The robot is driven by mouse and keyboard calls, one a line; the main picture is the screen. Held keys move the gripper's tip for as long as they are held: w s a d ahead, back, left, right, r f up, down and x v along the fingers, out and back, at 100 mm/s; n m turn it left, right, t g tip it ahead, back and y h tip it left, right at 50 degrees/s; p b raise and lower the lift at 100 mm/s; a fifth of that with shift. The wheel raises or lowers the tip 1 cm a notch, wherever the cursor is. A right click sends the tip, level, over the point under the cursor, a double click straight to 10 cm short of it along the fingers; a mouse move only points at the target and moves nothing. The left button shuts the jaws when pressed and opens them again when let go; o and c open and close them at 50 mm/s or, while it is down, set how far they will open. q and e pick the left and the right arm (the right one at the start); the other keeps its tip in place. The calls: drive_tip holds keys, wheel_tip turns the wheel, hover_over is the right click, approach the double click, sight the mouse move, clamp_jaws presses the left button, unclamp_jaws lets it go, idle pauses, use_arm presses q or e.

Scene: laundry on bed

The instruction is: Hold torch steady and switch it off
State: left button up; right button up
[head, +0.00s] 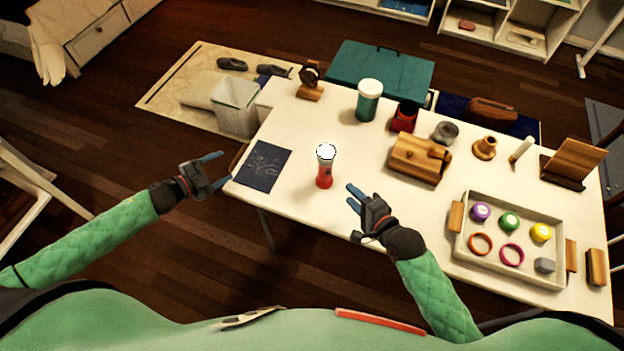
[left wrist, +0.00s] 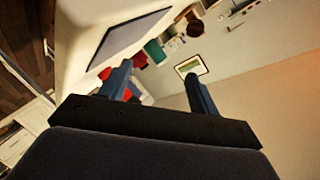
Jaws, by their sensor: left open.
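The torch (head: 325,176) stands upright on the white table near its front edge in the head view. Its body is red and its top end is bright white, as if lit. My left gripper (head: 222,170) is open and empty, left of the torch by the table's left edge and apart from it. Its two blue fingers also show spread in the left wrist view (left wrist: 158,82). My right gripper (head: 352,214) is at the table's front edge, right of and nearer than the torch, not touching it. Its fingers look spread with nothing between them. The torch's switch is too small to make out clearly.
A dark mat (head: 263,166) lies left of the torch. A teal jar (head: 368,102), a red item (head: 404,117) and a wooden block (head: 418,160) stand behind and right. A tray (head: 470,252) of coloured pieces is at the right. The table around the torch is clear.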

sight(321, 175)
use_arm(q)
drive_tip(key=d+n+y, duration=0.1)
drive_tip(key=d+n, duration=0.1)
drive_tip(key=d, duration=0.3)
drive_tip(key=d+n+t, duration=0.1)
drive_tip(key=d+n, duration=0.2)
drive_tip(key=d, duration=0.2)
drive_tip(key=d+f+n+y, duration=0.1)
drive_tip(key=d+n, duration=0.2)
drive_tip(key=d, duration=0.2)
drive_tip(key=shift+w+d+y, duration=0.1)
drive_tip(key=shift+y, duration=0.2)
drive_tip(key=d+n, duration=0.1)
drive_tip(key=d, duration=0.3)
drive_tip(key=s+d+n+g, duration=0.1)
drive_tip(key=d, duration=0.3)
drive_tip(key=s+d+r+n, duration=0.1)
drive_tip(key=d, duration=0.3)
drive_tip(key=shift+s+d+h, duration=0.15)
drive_tip(key=shift+s+h, duration=0.1)
drive_tip(key=shift+h, duration=0.15)
drive_tip(key=shift+w+d+f+g, duration=0.2)
drive_tip(key=shift+w+d+g, duration=0.1)
drive_tip(key=shift+d, duration=0.15)
drive_tip(key=shift+x, duration=3.4)
drive_tip(key=c, duration=1.2)
use_arm(e)
clamp_jaws()
